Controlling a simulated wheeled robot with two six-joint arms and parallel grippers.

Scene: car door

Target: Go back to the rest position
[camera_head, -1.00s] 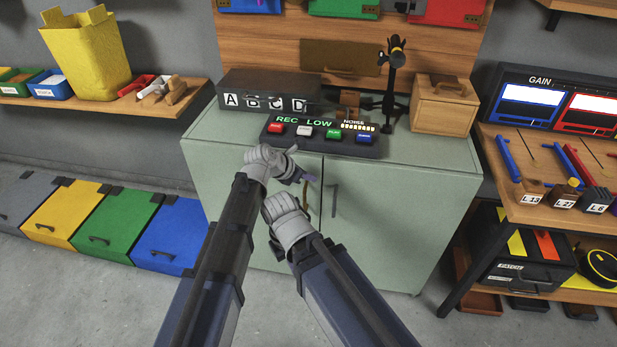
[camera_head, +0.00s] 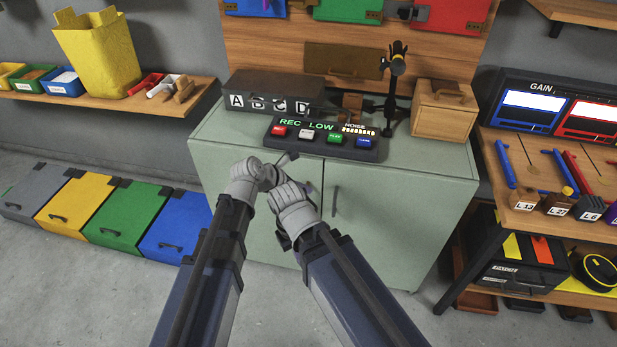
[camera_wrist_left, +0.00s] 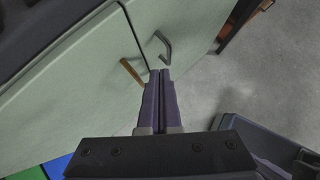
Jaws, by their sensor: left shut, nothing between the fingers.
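My left gripper (camera_head: 284,160) is in front of the green cabinet (camera_head: 410,200), just below the button panel. Its two purple fingers show pressed together and empty in the left wrist view (camera_wrist_left: 160,78). There the fingers point at the cabinet doors, near a brown handle (camera_wrist_left: 132,72) and a dark handle (camera_wrist_left: 163,46). My right arm (camera_head: 296,212) is close beside the left one, its wrist almost touching it in the head view. The right gripper's fingers are hidden or too small to tell.
On the cabinet stand the button panel (camera_head: 322,140), a black box lettered A B C D (camera_head: 268,92), a black stand (camera_head: 393,85) and a wooden box (camera_head: 443,112). Coloured bins (camera_head: 110,222) line the floor at left. A workbench (camera_head: 530,225) stands at right. Floor in front is free.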

